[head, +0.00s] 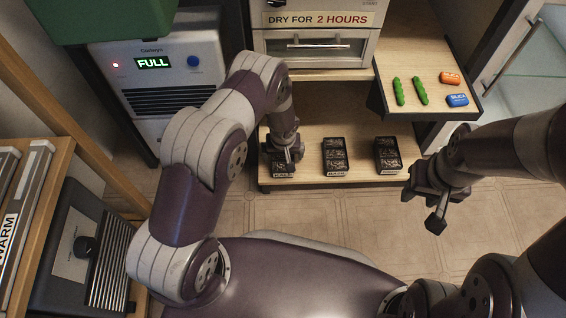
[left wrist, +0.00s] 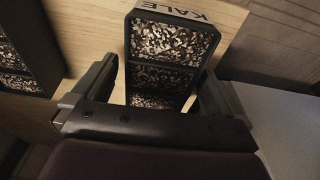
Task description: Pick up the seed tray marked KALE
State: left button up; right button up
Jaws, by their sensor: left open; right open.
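The seed tray marked KALE (left wrist: 187,20) is black and filled with speckled brown and white material. In the left wrist view it lies between the two fingers of my left gripper (left wrist: 155,92), which is open around it. I cannot tell whether a finger touches it. In the head view my left gripper (head: 283,157) is over the leftmost tray (head: 283,175) on the lower shelf and hides much of it. My right gripper (head: 423,208) is open and empty, in front of the shelf at the right.
Two more black trays, a middle one (head: 334,154) and a right one (head: 388,155), stand on the wooden lower shelf (head: 310,178). Above right, a ledge (head: 440,62) holds two green items, an orange block and a blue block. A machine reading FULL (head: 155,63) stands at left.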

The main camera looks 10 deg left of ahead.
pick_arm(q)
notch_tip(320, 180, down, 2)
jog(key=shift+w+f, duration=0.1)
jog(key=c, duration=1.1)
